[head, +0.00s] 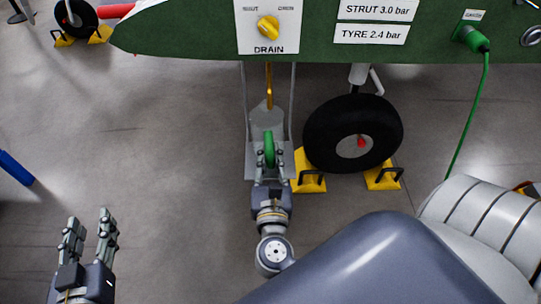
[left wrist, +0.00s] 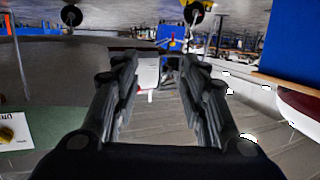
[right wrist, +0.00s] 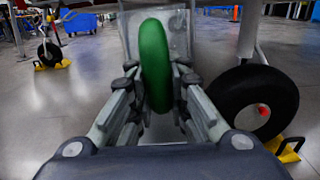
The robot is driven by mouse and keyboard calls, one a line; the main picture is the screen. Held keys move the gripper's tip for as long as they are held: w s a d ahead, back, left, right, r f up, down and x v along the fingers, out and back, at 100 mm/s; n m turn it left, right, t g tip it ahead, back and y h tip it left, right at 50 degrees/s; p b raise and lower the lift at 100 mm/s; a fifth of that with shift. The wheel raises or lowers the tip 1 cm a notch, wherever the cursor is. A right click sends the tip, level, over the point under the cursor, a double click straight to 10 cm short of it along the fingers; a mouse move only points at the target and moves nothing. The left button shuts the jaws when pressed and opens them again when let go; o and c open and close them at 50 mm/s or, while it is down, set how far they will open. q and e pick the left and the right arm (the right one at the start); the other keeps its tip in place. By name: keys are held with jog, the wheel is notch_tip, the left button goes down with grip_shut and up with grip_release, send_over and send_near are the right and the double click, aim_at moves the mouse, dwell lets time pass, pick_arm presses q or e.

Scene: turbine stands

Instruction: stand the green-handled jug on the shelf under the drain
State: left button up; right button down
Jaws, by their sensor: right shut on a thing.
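The jug (head: 268,117) has a greyish, see-through body and a green handle (head: 269,149). It is upright below the drain panel (head: 268,47), between two hanging grey side rails. The grey shelf (head: 250,163) shows around it; I cannot tell whether the jug's base touches it. My right gripper (head: 269,168) is shut on the green handle, which also stands between the fingers in the right wrist view (right wrist: 155,65). A thin amber line runs from under the panel down to the jug. My left gripper (head: 88,228) is open and empty, far left of the jug.
A black wheel (head: 354,134) with yellow chocks (head: 309,171) stands close right of the shelf. The green hull (head: 180,35) overhangs the back. A green cable (head: 469,115) hangs at right.

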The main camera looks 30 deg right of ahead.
pick_arm(q)
jog(key=shift+w+d+r+t, duration=0.15)
jog(key=shift+r+t, duration=0.25)
jog(key=shift+r, duration=0.2)
pick_arm(e)
jog(key=shift+s+f, duration=0.1)
jog(key=shift+f, duration=0.35)
pick_arm(q)
jog(key=shift+r, duration=0.25)
jog(key=shift+w+d+r+t, duration=0.1)
jog(key=shift+w+r+t, duration=0.05)
jog(key=shift+r+t, duration=0.25)
pick_arm(e)
jog(key=shift+f, duration=0.2)
pick_arm(q)
jog(key=shift+r+b, duration=0.25)
jog(key=shift+b, duration=0.05)
jog(key=shift+r, duration=0.15)
pick_arm(e)
jog(key=c, duration=1.4)
grip_release()
jog(key=shift+d, duration=0.1)
jog(key=shift+c, duration=0.2)
pick_arm(q)
jog(key=shift+w+d, duration=0.1)
jog(key=shift+w, duration=0.05)
pick_arm(e)
jog(key=shift+r, duration=0.1)
